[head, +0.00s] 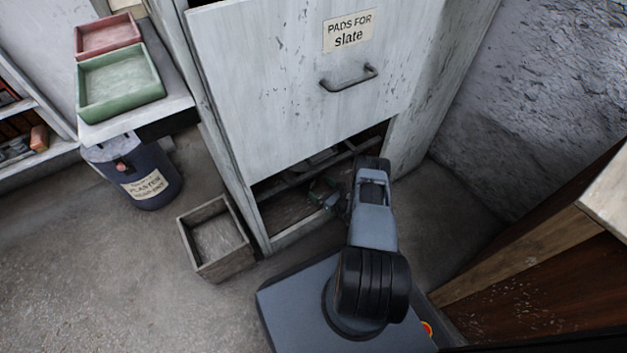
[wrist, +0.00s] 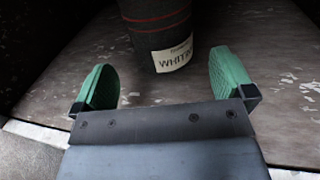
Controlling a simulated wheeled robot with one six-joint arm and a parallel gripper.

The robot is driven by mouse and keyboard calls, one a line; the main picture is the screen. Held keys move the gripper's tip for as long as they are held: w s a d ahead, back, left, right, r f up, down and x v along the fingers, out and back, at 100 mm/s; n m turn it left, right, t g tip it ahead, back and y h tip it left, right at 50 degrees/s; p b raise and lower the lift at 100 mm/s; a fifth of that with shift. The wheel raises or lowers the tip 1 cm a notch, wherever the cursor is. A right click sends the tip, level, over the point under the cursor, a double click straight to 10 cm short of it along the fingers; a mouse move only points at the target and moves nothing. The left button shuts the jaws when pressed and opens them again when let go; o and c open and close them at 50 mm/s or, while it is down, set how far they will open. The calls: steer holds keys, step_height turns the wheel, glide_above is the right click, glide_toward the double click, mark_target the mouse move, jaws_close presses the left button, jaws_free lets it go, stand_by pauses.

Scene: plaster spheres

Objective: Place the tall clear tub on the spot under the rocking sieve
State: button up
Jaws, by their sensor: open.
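My gripper (head: 322,192) reaches into the low opening of a pale cabinet in the head view. In the wrist view its green fingers (wrist: 160,68) are spread wide, with nothing between them.
The cabinet's raised front panel (head: 270,80), labelled "PADS FOR slate", hangs over my arm. A wooden box (head: 243,258) stands left of the opening. A blue plaster bin (head: 160,197) is farther left, below green (head: 120,112) and red trays (head: 108,50). Wooden furniture (head: 520,265) stands at right.

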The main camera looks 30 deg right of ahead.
steer(key=shift+p+v, duration=0.3)
steer(key=shift+v, duration=1.35)
